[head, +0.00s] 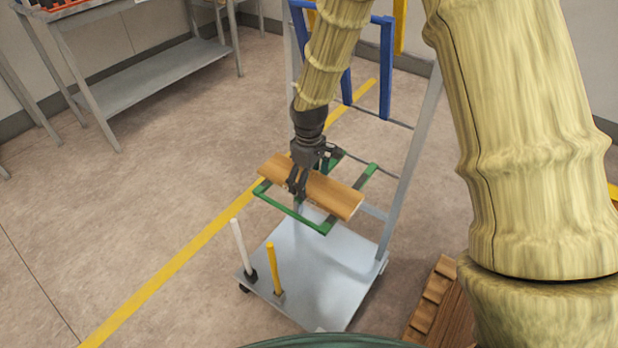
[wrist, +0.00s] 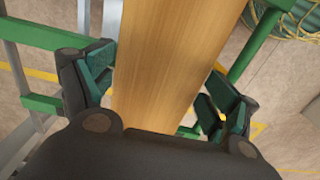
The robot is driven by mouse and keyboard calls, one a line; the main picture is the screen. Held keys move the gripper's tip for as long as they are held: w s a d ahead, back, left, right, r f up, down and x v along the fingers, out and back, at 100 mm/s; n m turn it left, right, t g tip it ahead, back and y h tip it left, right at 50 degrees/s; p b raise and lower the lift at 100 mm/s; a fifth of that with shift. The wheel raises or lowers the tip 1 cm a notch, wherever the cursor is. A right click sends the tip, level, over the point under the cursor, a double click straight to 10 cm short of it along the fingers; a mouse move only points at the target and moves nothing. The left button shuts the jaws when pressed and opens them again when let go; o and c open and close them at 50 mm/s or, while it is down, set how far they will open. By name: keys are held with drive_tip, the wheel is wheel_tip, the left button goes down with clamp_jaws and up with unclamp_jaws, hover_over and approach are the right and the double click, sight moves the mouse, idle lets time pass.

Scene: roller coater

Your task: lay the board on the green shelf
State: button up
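The board (head: 335,193) is a long tan wooden plank. In the head view it lies across and over the green shelf, an open green frame (head: 280,206) on the grey rack. Whether it rests on the bars or hovers just above them is hard to tell. My gripper (head: 300,186) comes down from above onto the middle of the board. Green bars (wrist: 40,35) show beyond both sides.
The grey rack's base plate (head: 310,268) carries a white post (head: 240,248) and a yellow post (head: 273,268). Blue arms (head: 386,70) stick out higher on the rack, behind my arm. A grey table (head: 150,75) stands at the upper left. The floor to the left is clear.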

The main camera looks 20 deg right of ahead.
sight(309, 181)
drive_tip(key=shift+o, duration=0.3)
wheel_tip(309, 181, up, 12)
drive_tip(key=p, duration=0.1)
drive_tip(key=shift+r, duration=0.2)
idle(0.4)
